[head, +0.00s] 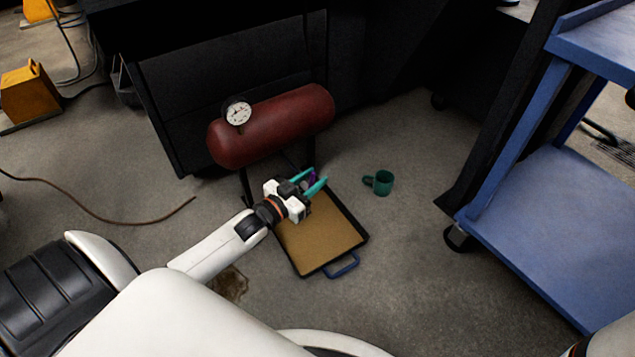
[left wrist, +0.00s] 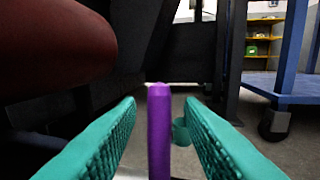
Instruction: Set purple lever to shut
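The purple lever (left wrist: 159,130) stands upright between the two teal fingers of my left gripper (left wrist: 160,125) in the left wrist view. Gaps show on both sides of it, so the fingers are open around it. In the head view the lever (head: 312,177) is a small purple patch under the red tank (head: 272,125), partly hidden by my left gripper (head: 314,182). The lever's base and its valve are hidden. My right gripper does not show.
A tan tray (head: 361,228) with a dark rim and blue handle lies on the floor below my left gripper. A green mug (head: 379,183) stands to its right. A gauge (head: 238,113) sits on the tank. A blue cart (head: 560,230) stands at right.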

